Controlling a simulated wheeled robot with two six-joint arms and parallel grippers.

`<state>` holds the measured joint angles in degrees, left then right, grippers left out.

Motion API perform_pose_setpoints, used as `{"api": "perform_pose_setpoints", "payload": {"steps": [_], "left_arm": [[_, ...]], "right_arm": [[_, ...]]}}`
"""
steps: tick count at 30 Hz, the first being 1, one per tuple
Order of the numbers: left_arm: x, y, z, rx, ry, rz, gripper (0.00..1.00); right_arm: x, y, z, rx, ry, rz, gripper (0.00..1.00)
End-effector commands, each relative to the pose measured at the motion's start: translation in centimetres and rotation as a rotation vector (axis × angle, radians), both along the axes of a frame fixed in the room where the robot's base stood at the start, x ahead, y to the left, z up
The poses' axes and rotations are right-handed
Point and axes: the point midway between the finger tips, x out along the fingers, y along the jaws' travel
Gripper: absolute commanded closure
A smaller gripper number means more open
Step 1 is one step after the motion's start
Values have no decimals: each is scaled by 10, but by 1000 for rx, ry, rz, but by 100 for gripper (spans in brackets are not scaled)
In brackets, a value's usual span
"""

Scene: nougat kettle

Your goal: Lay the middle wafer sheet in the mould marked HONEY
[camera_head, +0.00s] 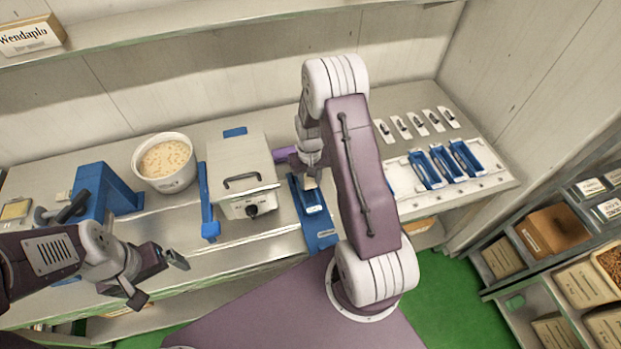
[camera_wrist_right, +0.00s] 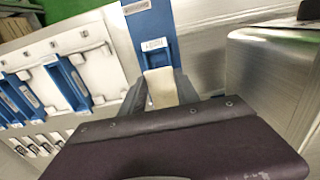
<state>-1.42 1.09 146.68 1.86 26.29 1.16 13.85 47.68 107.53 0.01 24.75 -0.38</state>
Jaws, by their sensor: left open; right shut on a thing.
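My right gripper (camera_head: 308,176) is over the far part of a long blue holder (camera_head: 320,238). It is shut on a cream wafer sheet (camera_wrist_right: 160,87), which shows between its fingers (camera_wrist_right: 160,92) in the right wrist view. The sheet is at or just above the holder; I cannot tell if it touches. Several blue moulds (camera_head: 426,170) lie on a white board at the right; their names are too small to read. They show in the wrist view (camera_wrist_right: 68,87) too. My left gripper (camera_head: 160,275) is open and empty at the lower left.
A metal box with a handle (camera_head: 240,165) stands just left of the holder. A white pot (camera_head: 163,160) of pale mix and a blue stand (camera_head: 103,188) are further left. Several small tools (camera_head: 420,124) lie behind the moulds. My right arm hides the counter between holder and moulds.

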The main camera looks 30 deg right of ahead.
Motion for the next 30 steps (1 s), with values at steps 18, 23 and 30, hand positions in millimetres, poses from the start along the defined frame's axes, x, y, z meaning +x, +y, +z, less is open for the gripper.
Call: {"api": "perform_pose_setpoints", "payload": {"steps": [18,23,30], "left_arm": [[0,0,-62,0,0,0,2],[0,0,-61,0,0,0,2],[0,0,-60,0,0,0,2]], "right_arm": [[0,-1,-79,0,0,-1,99],[0,-1,-78,0,0,-1,99],[0,-1,-78,0,0,-1,99]]}}
